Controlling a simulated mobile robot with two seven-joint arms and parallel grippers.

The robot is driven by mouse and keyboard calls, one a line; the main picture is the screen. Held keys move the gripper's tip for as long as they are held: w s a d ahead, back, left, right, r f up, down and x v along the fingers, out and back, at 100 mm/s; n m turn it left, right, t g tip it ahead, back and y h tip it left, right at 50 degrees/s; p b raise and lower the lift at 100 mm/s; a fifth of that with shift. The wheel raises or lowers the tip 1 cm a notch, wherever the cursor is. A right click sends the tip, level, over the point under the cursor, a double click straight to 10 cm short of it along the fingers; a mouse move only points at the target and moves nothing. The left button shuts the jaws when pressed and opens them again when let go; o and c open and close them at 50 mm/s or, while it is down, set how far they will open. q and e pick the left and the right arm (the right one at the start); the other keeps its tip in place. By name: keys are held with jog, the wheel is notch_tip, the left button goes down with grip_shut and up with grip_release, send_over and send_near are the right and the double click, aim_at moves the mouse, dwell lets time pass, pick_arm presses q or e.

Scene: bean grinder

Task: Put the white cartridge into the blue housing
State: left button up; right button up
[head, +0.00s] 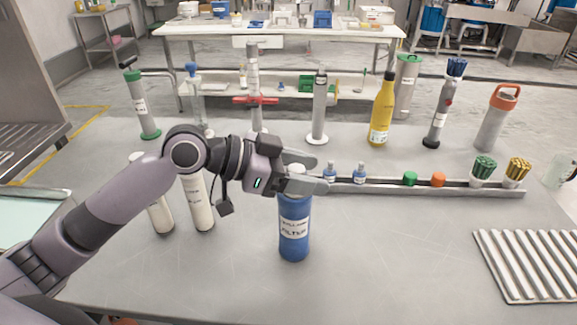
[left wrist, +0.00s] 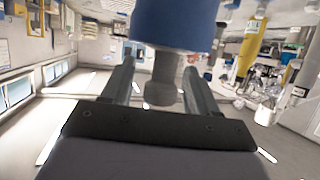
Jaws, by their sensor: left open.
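The blue housing (head: 294,238), labelled FILTER, stands upright at the table's middle front. It also shows at the top of the left wrist view (left wrist: 175,22). My left gripper (head: 312,174) is open just above the housing's top. A pale grey-white knobbed stub (left wrist: 163,80) projects from the housing between my open fingers, apart from both; it looks like a cartridge's end, the rest hidden inside the housing. Two white cylinders, a nearer one (head: 201,208) and another (head: 160,214), stand to the left, partly behind my left arm. My right gripper is not in view.
A rail (head: 450,188) with small blue, green and orange caps and brushes lies behind and right of the housing. A yellow bottle (head: 381,112) and several tall cylinders stand farther back. A ribbed tray (head: 530,264) lies at right.

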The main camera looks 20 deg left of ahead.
pick_arm(q)
jog(key=b+v, duration=0.2)
jog(key=v, duration=1)
jog(key=shift+f, duration=0.1)
